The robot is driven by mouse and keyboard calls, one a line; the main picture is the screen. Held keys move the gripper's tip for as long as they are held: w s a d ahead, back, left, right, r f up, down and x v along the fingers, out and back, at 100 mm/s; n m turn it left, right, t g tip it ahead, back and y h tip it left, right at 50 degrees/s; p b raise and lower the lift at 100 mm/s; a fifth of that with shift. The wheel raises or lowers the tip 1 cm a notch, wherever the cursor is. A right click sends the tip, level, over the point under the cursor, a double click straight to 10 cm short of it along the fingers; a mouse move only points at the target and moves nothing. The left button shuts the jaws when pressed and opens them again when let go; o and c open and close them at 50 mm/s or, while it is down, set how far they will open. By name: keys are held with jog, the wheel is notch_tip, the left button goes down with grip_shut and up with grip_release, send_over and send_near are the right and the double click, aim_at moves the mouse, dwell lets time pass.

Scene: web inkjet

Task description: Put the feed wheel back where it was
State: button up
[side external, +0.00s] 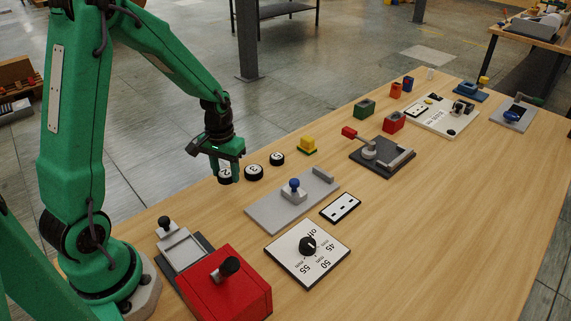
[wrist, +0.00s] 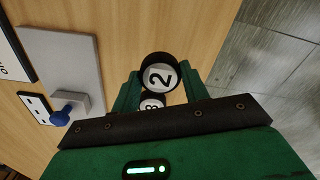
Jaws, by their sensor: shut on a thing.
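A black wheel with a white face marked 2 (side external: 225,175) is between the fingers of my gripper (side external: 225,172). My gripper is shut on it, and the wheel appears raised a little off the table. In the wrist view the wheel (wrist: 160,75) shows its 2 face up between the green fingers, partly covering another numbered wheel (wrist: 152,104). Two similar wheels, one marked 3 (side external: 253,173) and one that looks like 5 (side external: 277,158), sit on the table to the right. I cannot tell from the pictures which spot the feed wheel came from.
A grey plate with a blue knob (side external: 294,186) lies near the wheels. A white dial plate (side external: 328,258) and a red box (side external: 230,290) are in front.

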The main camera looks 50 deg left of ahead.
aim_at(226, 173)
jog(key=shift+f, duration=1.8)
jog(key=shift+f, duration=0.1)
jog(key=o, duration=1.1)
jog(key=shift+o, duration=0.2)
notch_tip(226, 173, up, 12)
jog(key=shift+f, duration=0.1)
jog(key=shift+r, duration=0.25)
jog(key=shift+r, duration=0.1)
